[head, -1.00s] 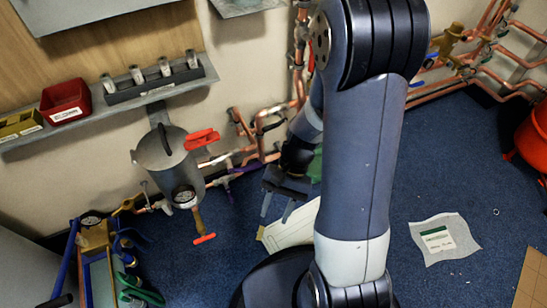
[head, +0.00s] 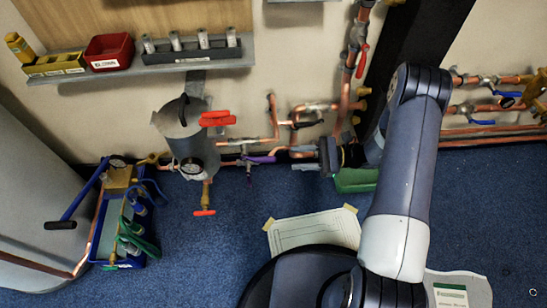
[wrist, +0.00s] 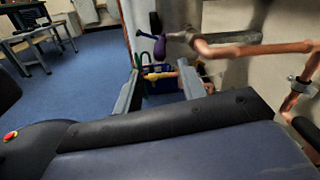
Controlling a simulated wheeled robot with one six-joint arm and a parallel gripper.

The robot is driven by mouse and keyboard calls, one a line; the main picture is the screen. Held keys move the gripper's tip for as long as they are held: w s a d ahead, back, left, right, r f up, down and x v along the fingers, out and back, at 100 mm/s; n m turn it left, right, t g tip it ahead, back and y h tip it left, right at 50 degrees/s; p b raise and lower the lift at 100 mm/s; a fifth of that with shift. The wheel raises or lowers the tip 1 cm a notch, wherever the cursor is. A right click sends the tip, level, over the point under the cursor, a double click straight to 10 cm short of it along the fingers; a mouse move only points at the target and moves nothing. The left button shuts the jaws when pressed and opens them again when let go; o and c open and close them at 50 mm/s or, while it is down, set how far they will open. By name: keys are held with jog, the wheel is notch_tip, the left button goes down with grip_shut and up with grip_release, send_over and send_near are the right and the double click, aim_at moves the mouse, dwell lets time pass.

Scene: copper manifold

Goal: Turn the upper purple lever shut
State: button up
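A purple lever (head: 262,159) lies roughly along the lower copper pipe, right of the grey pot-like vessel.
Red handles (head: 217,119) sit above left, by the grey vessel (head: 187,130). A blue crate (head: 129,258) with tools stands at the left. Copper pipes (head: 320,106) run along the wall. Blue floor is open in front.

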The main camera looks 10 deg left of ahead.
aim_at(268, 158)
jog(key=a, duration=0.3)
jog(key=s+a, duration=0.1)
jog(key=a, duration=0.2)
jog(key=s+a+b, duration=0.1)
jog(key=a, duration=0.2)
jog(key=shift+a, duration=0.25)
grip_shut()
